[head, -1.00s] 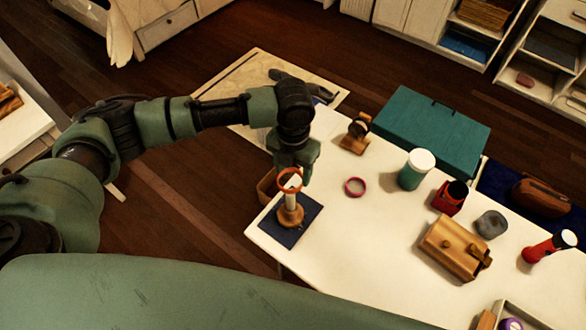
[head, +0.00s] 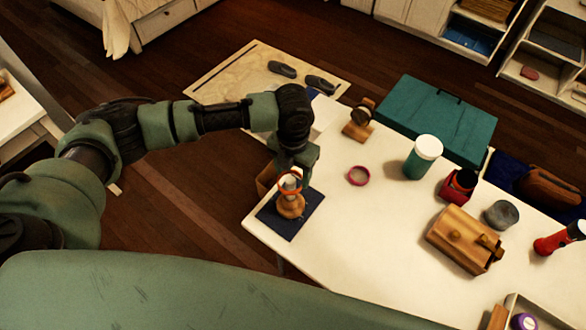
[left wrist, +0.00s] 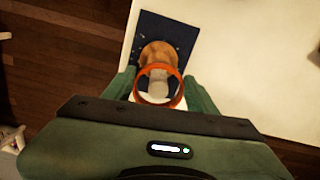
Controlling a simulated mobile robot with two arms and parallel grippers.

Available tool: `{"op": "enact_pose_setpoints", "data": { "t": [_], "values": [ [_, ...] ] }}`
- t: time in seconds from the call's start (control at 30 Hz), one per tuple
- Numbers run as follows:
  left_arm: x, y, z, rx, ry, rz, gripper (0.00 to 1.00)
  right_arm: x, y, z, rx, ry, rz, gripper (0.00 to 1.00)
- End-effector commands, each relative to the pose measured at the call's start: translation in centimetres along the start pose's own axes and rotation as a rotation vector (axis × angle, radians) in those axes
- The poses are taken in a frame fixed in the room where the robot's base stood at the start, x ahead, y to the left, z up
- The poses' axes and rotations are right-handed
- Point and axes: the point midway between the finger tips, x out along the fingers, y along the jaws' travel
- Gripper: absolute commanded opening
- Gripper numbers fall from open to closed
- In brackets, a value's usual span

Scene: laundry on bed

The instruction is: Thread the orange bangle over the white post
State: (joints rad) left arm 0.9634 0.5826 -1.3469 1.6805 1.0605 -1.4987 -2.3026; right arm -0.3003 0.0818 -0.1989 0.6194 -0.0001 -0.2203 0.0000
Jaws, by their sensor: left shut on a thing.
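The orange bangle (head: 281,187) is held by my left gripper (head: 299,172), which is shut on it. In the left wrist view the bangle (left wrist: 158,68) lies between the two green fingers. The white post (head: 291,184) stands upright on a round wooden base (head: 291,208). In the head view the post's top shows inside the bangle's ring, and the bangle appears to be around the post, above the base. In the left wrist view the post's end (left wrist: 162,90) also shows within the ring. Contact between bangle and post cannot be told. My right gripper is not in view.
The base stands on a dark blue mat (head: 308,219) near the white table's left corner. A pink ring (head: 358,176), a watch stand (head: 358,124), a green jar (head: 423,157) and a wooden box (head: 463,240) are to the right. The table between mat and box is clear.

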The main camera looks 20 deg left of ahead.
Motion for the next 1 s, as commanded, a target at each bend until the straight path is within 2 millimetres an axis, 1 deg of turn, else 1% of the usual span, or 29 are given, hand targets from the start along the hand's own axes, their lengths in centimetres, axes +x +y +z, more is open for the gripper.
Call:
{"op": "enact_pose_setpoints", "data": {
  "t": [0.1,0.37,0.4,0.47,0.5,0.83,0.93,1.0],
  "values": [
    [0.5,0.0,0.0,0.000,0.000,0.000,0.19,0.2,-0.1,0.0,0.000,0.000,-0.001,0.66],
    [0.5,0.0,0.0,0.000,0.000,0.000,0.19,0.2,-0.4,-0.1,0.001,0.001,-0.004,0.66],
    [0.5,0.0,0.0,0.000,0.000,0.000,0.63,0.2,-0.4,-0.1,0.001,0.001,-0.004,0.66],
    [0.5,0.0,0.0,0.000,0.000,0.000,0.79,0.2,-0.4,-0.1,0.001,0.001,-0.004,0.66],
    [0.5,0.0,0.0,0.000,0.000,0.000,0.82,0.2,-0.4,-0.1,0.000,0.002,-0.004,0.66],
    [0.3,0.0,0.0,0.000,-0.001,0.000,0.82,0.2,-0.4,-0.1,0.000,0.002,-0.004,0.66],
    [-0.7,0.0,0.1,0.001,-0.003,0.001,0.82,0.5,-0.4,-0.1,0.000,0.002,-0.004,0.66],
    [-1.8,0.0,0.1,0.000,-0.004,0.000,0.82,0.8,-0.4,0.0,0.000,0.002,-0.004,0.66]
  ]
}}
